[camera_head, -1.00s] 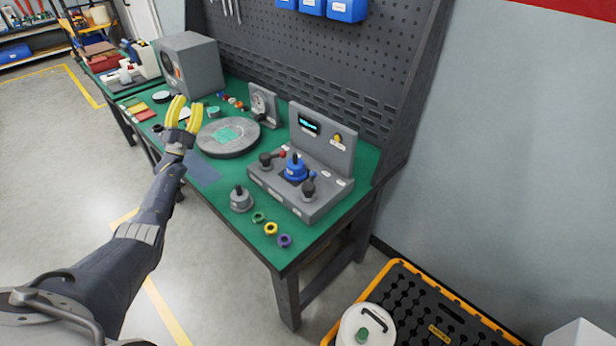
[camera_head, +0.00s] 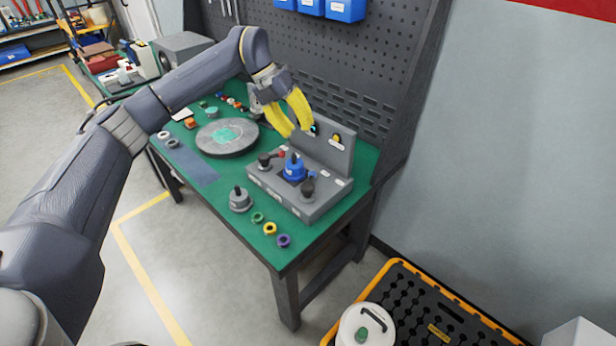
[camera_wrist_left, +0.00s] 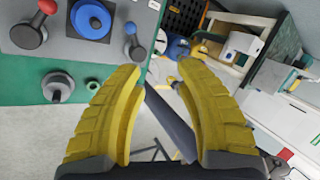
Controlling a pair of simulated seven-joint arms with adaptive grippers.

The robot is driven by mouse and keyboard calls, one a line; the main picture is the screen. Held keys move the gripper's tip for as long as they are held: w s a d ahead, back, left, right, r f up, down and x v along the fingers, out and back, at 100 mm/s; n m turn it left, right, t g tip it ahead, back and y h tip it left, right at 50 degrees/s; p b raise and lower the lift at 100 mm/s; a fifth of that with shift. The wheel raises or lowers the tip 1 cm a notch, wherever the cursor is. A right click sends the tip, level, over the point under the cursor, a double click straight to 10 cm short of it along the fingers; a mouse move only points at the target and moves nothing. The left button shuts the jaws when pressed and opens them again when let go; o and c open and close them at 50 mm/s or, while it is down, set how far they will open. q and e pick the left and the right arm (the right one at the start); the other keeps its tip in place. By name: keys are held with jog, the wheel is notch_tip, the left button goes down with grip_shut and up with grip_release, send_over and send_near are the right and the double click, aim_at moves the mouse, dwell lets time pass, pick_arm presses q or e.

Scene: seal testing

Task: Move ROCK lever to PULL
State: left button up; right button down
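The grey test unit (camera_head: 310,208) stands on the green workbench, with an upright back panel. The labels are too small to read, so I cannot tell which lever is ROCK. The wrist view shows the open yellow fingers (camera_wrist_left: 165,67), with the red-ball lever (camera_wrist_left: 30,30) at upper left. My right gripper is out of view.
A grey knobbed part (camera_head: 240,200) and green, yellow and purple rings (camera_head: 270,229) lie in front of the unit. A round grey plate (camera_head: 228,138) lies to its left. The pegboard (camera_head: 375,70) rises behind. A yellow-edged black crate (camera_head: 440,310) stands on the floor.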

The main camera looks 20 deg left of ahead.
pick_arm(q)
jog(key=a+y, duration=0.2)
send_near(310, 179)
jog(key=shift+n, duration=0.3)
jog(key=x, duration=0.9)
jog(key=shift+w+a+f, duration=0.1)
grip_shut()
jog(key=shift+a+f, duration=0.1)
jog(key=shift+f, duration=0.05)
dwell(0.5)
